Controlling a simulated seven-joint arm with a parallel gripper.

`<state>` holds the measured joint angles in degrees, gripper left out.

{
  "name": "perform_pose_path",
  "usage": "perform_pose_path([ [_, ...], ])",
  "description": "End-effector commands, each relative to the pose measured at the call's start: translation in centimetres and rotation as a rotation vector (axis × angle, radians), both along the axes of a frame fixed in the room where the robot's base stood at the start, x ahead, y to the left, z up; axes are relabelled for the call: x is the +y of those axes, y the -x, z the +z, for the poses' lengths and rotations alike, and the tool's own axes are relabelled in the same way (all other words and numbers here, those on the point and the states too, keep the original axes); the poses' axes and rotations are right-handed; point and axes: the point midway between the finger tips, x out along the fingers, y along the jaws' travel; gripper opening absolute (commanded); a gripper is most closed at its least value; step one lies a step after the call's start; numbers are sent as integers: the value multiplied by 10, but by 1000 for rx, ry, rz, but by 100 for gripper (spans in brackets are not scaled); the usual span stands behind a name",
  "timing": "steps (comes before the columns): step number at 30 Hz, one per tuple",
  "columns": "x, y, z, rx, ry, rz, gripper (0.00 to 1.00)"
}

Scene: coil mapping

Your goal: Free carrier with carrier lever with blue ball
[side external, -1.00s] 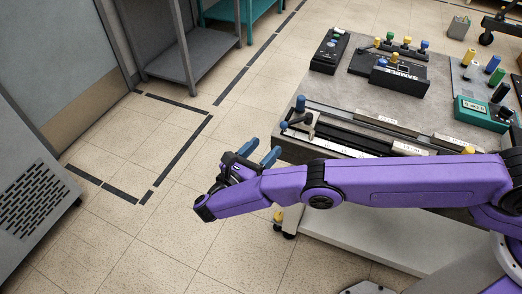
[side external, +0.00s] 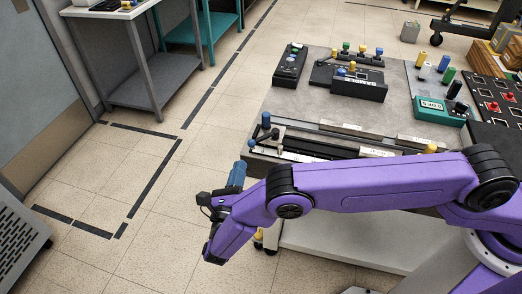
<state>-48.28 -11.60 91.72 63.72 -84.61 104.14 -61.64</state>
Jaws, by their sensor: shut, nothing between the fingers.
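The carrier (side external: 272,133) sits at the left end of a dark rail on the front of the grey bench. A post with a blue cylindrical knob (side external: 265,120) stands upright on it. The carrier lever's blue ball (side external: 251,143) sticks out at the carrier's lower left, over the bench's left edge. My gripper (side external: 239,167) has blue fingers and is shut and empty. It is just left of the bench edge, below the blue ball in the picture. I cannot tell the gap in depth between them.
A labelled black box (side external: 358,88) and a dark control block (side external: 290,64) stand on the bench behind the rail. A green box (side external: 440,110) and several coloured cylinders stand at the right. My purple arm crosses in front of the bench. Open floor lies to the left.

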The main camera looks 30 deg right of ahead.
Motion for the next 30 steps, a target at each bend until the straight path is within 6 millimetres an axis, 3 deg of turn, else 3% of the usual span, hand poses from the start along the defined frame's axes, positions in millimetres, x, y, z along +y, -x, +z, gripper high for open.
perform_pose_path([
  [11,-28,28,6,269,383,216,0],
  [21,-69,68,14,551,702,396,0],
  [30,-95,94,21,705,853,482,0],
])
